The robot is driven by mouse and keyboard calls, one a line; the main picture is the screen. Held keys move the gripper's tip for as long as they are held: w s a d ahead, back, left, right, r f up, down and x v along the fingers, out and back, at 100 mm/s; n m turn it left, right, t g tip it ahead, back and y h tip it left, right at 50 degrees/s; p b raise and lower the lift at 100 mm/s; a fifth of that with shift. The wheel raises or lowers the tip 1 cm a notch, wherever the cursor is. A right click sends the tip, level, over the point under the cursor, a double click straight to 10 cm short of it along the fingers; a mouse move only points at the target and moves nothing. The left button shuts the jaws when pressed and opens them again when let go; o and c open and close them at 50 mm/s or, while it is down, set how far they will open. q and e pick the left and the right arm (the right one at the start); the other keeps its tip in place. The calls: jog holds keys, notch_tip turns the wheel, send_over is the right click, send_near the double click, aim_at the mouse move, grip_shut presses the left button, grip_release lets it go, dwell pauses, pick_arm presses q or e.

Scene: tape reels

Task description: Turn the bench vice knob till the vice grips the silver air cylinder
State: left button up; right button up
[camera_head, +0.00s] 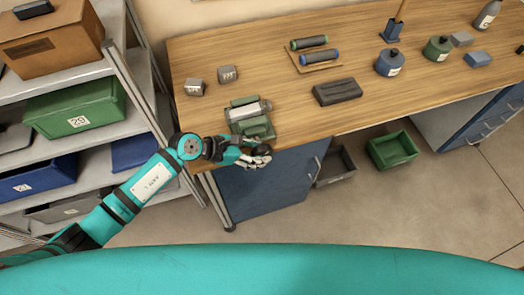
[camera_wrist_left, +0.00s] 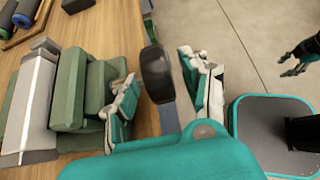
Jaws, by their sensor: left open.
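The green bench vice (camera_head: 262,130) stands at the near left corner of the wooden workbench. The silver air cylinder (camera_head: 252,110) lies between its jaws. In the left wrist view the cylinder (camera_wrist_left: 40,100) is beside the green vice body (camera_wrist_left: 72,88); I cannot tell if both jaws touch it. The dark round knob (camera_wrist_left: 157,74) faces the left gripper. My left gripper (camera_head: 262,156) is open at the knob end of the vice. In its wrist view the left gripper (camera_wrist_left: 163,92) has one finger on each side of the knob, without clear contact. My right gripper (camera_wrist_left: 297,60) is small at the right edge.
Two grey blocks (camera_head: 227,74) and a dark grey block (camera_head: 337,92) lie near the vice. A shelf with bins (camera_head: 78,108) stands at left. A blue cabinet (camera_head: 265,190) is under the bench.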

pick_arm(q)
jog(key=v, duration=1)
